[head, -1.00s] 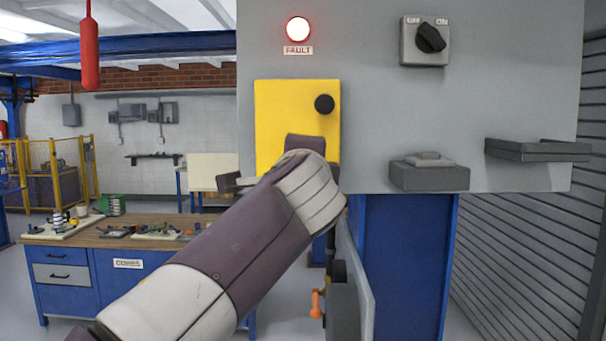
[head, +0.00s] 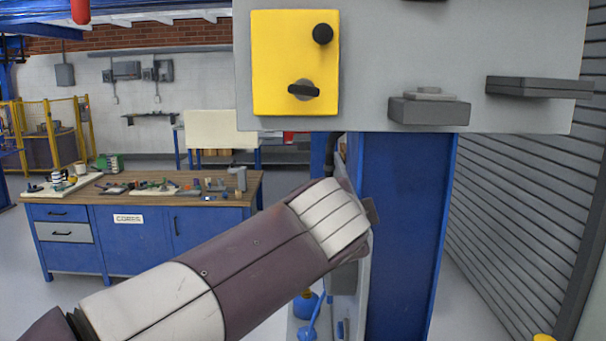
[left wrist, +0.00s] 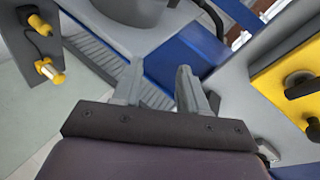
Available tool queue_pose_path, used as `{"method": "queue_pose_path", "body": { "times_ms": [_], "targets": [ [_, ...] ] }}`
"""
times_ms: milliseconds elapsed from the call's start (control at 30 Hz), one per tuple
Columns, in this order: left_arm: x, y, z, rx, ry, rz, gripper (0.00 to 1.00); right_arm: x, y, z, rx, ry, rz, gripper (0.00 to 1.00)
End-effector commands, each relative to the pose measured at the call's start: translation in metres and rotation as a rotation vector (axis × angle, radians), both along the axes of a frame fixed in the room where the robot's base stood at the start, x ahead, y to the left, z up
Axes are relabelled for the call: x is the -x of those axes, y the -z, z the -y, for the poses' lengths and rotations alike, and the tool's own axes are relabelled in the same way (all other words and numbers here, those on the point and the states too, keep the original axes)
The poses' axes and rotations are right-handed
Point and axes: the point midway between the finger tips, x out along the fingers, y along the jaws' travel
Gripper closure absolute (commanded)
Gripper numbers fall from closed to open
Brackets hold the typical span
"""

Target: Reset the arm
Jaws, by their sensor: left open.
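My left arm (head: 245,262) comes in from the lower left in the head view, and its wrist end lies below the grey panel. In that view most of my left gripper is hidden behind the wrist; only a small dark part shows at its right edge. In the left wrist view my left gripper (left wrist: 157,82) has its two grey fingers apart with nothing between them. The yellow plate (head: 275,48) with a black rotary knob (head: 304,90) and a round black button (head: 322,34) is above and apart from the arm. My right gripper is not in view.
The grey panel (head: 425,50) carries dark boxes on its lower right. A blue post (head: 400,240) stands beneath it, close to my left wrist. A blue workbench (head: 130,235) with small parts stands at the left, and a slatted shutter (head: 530,220) is at the right.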

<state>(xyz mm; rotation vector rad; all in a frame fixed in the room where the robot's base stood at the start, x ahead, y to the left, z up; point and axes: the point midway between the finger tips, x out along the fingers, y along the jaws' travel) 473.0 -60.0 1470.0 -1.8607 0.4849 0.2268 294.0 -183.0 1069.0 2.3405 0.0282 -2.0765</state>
Motion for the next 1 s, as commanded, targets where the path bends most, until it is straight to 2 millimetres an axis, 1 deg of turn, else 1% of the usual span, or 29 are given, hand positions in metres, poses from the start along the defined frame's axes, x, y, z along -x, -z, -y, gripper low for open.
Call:
{"method": "queue_pose_path", "body": {
  "times_ms": [33, 67, 100, 133, 167, 200, 267, 300, 367, 400, 500, 567, 600, 667, 733, 1000],
  "targets": [
    [-0.002, 0.051, -0.008, 0.053, -0.038, -0.129, 0.57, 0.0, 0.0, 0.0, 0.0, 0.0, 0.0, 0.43],
    [-0.001, 0.082, -0.015, 0.093, -0.071, -0.211, 0.57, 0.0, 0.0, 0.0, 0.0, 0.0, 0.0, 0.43],
    [0.003, 0.123, -0.027, 0.147, -0.126, -0.315, 0.57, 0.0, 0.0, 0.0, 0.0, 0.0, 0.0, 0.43],
    [0.007, 0.152, -0.038, 0.189, -0.177, -0.392, 0.57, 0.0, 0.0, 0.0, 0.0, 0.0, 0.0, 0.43],
    [0.013, 0.18, -0.05, 0.23, -0.234, -0.466, 0.57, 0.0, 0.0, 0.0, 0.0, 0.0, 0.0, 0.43],
    [0.024, 0.217, -0.069, 0.286, -0.32, -0.561, 0.57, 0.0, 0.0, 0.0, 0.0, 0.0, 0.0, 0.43],
    [0.045, 0.267, -0.1, 0.368, -0.466, -0.692, 0.57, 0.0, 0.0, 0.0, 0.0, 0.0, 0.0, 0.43],
    [0.063, 0.297, -0.121, 0.42, -0.572, -0.769, 0.57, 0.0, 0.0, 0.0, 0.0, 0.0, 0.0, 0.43],
    [0.093, 0.335, -0.151, 0.488, -0.73, -0.866, 0.57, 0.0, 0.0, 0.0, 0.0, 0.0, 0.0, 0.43],
    [0.112, 0.355, -0.169, 0.527, -0.828, -0.918, 0.57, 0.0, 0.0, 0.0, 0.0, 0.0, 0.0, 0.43],
    [0.158, 0.389, -0.204, 0.583, -1.023, -1.014, 0.57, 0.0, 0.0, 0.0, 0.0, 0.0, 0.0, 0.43],
    [0.177, 0.4, -0.22, 0.598, -1.104, -1.045, 0.57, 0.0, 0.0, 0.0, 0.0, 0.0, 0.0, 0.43],
    [0.182, 0.403, -0.23, 0.612, -1.145, -1.049, 0.57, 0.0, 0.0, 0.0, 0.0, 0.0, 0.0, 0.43],
    [0.18, 0.402, -0.239, 0.636, -1.176, -1.037, 0.57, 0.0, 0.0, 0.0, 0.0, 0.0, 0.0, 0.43],
    [0.179, 0.402, -0.243, 0.645, -1.189, -1.034, 0.57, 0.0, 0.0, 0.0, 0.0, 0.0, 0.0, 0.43],
    [0.179, 0.401, -0.243, 0.641, -1.185, -1.033, 0.57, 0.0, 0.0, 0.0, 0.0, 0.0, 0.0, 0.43]
  ]
}}
